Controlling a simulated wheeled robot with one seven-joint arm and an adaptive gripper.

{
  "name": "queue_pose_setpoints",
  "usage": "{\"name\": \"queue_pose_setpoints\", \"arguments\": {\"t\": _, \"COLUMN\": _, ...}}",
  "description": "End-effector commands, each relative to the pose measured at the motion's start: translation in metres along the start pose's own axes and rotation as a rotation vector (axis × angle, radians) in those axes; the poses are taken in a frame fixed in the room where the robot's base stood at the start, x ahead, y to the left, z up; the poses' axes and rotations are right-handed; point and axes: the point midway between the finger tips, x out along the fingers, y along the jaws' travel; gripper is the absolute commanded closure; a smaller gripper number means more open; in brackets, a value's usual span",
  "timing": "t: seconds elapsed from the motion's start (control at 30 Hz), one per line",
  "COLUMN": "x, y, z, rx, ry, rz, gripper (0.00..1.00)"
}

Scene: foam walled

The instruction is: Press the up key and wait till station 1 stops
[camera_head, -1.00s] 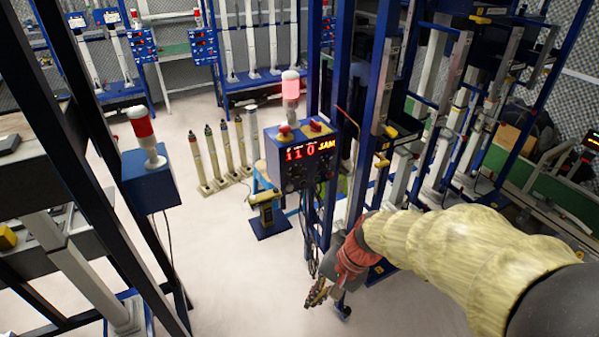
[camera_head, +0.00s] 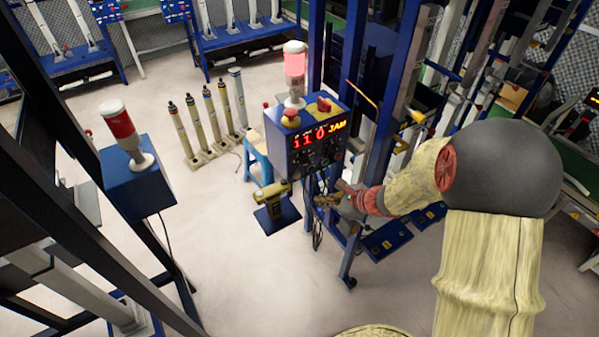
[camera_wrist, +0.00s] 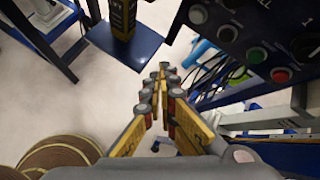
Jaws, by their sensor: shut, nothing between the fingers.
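The blue control box (camera_head: 292,165) stands at the centre of the head view, with a lit display reading about "110 JAM" and a glowing red-and-white lamp (camera_head: 294,75) on top. Its panel of small knobs and buttons (camera_wrist: 228,33) fills the upper right of the wrist view, including a green button (camera_wrist: 281,75). I cannot tell which is the up key. My gripper (camera_head: 322,200) is just below and right of the box front. In the wrist view my gripper (camera_wrist: 163,72) is shut and empty, left of the panel and apart from the buttons.
Blue upright posts (camera_head: 340,60) stand right behind the box. A yellow-black device on a blue plate (camera_head: 275,217) sits below it. A second blue box with an unlit red-white lamp (camera_head: 135,185) stands left. Cables hang beneath the control box. The floor between is clear.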

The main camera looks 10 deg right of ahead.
Motion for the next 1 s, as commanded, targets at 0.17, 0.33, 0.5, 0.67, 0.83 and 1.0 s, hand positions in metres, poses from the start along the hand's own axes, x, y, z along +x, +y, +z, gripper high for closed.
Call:
{"name": "queue_pose_setpoints", "arguments": {"t": 0.17, "x": 0.000, "y": 0.000, "z": -0.001, "rx": 0.017, "ry": 0.004, "rz": 0.001, "gripper": 1.00}}
{"name": "queue_pose_setpoints", "arguments": {"t": 0.33, "x": 0.000, "y": 0.001, "z": -0.001, "rx": 0.015, "ry": 0.004, "rz": 0.001, "gripper": 1.00}}
{"name": "queue_pose_setpoints", "arguments": {"t": 0.5, "x": 0.004, "y": -0.002, "z": 0.002, "rx": 0.014, "ry": 0.004, "rz": 0.003, "gripper": 1.00}}
{"name": "queue_pose_setpoints", "arguments": {"t": 0.67, "x": 0.015, "y": -0.010, "z": 0.010, "rx": 0.013, "ry": 0.004, "rz": 0.004, "gripper": 1.00}}
{"name": "queue_pose_setpoints", "arguments": {"t": 0.83, "x": 0.031, "y": -0.021, "z": 0.021, "rx": 0.013, "ry": 0.004, "rz": 0.004, "gripper": 1.00}}
{"name": "queue_pose_setpoints", "arguments": {"t": 1.0, "x": 0.046, "y": -0.033, "z": 0.032, "rx": 0.012, "ry": 0.004, "rz": 0.003, "gripper": 1.00}}
